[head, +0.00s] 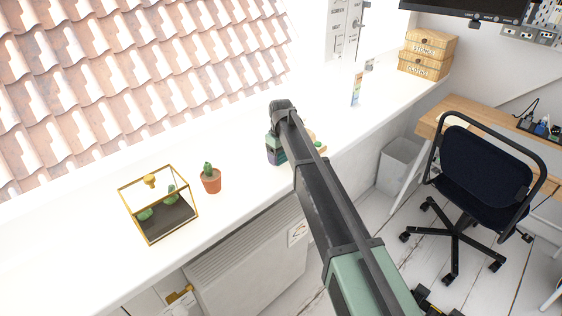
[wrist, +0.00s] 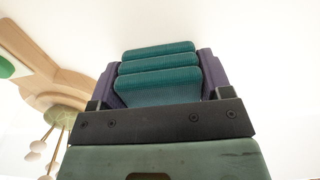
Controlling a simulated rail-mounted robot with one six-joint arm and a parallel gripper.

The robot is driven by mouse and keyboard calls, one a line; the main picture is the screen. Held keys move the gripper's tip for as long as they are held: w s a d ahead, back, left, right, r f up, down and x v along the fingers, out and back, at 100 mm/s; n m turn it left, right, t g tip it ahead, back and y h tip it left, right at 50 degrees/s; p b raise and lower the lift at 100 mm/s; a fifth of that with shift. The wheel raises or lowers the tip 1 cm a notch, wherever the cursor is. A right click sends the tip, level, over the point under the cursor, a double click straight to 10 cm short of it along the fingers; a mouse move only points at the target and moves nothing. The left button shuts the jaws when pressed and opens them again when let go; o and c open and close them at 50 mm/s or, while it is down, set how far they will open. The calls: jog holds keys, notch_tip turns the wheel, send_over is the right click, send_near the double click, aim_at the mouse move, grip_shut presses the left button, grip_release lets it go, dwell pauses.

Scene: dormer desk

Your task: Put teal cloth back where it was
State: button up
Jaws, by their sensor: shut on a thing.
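The teal cloth (wrist: 158,88) shows in the wrist view as ribbed folds between the two purple fingers of my gripper (wrist: 160,72). My gripper is shut on it. In the head view my gripper (head: 274,156) is over the white window ledge, right of the potted cactus, and my own arm hides much of it. I cannot make out the cloth clearly there. Whether the cloth touches the ledge cannot be told.
A wooden item (wrist: 40,62) with round beads is left of my gripper in the wrist view. On the ledge (head: 225,215) stand a potted cactus (head: 211,180), a glass terrarium (head: 160,207), a small colourful card (head: 357,89) and wooden boxes (head: 425,55).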

jog(key=o, duration=0.9)
notch_tip(320, 180, up, 12)
jog(key=p, duration=1.2)
jog(key=shift+r, duration=0.1)
jog(key=s+d+m, duration=0.3)
jog(key=s+d, duration=0.4)
jog(key=s, duration=0.4)
jog(key=s+d+m, duration=0.3)
jog(key=s+d, duration=0.5)
jog(key=s, duration=0.3)
jog(key=s+d+m, duration=0.3)
jog(key=s+d, duration=0.4)
jog(key=s, duration=0.4)
jog(key=shift+s+d, duration=0.3)
